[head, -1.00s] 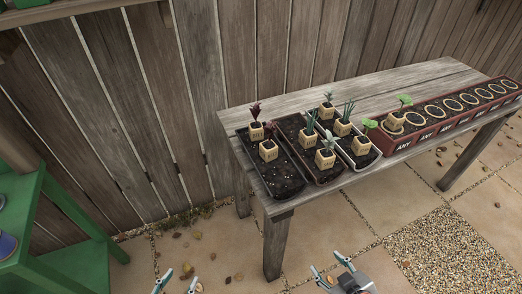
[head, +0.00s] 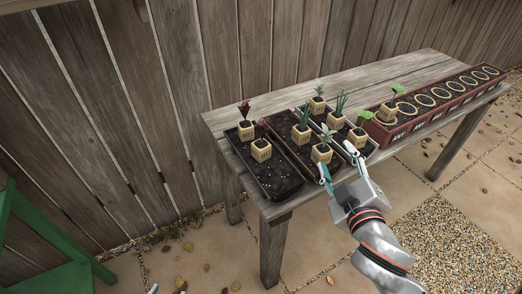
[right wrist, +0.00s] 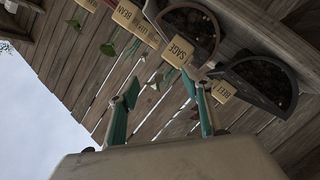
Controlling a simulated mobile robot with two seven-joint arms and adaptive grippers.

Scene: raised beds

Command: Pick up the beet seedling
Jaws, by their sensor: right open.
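Two beet seedlings with dark red leaves sit in labelled tan cube pots in the black left trough: one at the back (head: 245,131), one nearer the front (head: 261,150). In the right wrist view a cube labelled BEET (right wrist: 223,91) shows beside the right finger, its leaves not clear. My right gripper (head: 338,162) is open and empty at the table's front edge, right of the beets and close to the sage seedling (head: 321,153). Its fingers also show in the right wrist view (right wrist: 160,82), near the SAGE cube (right wrist: 178,52). Only a tip of my left gripper (head: 153,289) shows at the bottom edge.
Troughs with other seedlings stand right of the black trough (head: 284,187). A long reddish planter (head: 430,119) with ringed holes runs along the table (head: 222,121). A plank fence stands behind. A green stand (head: 50,245) is at lower left.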

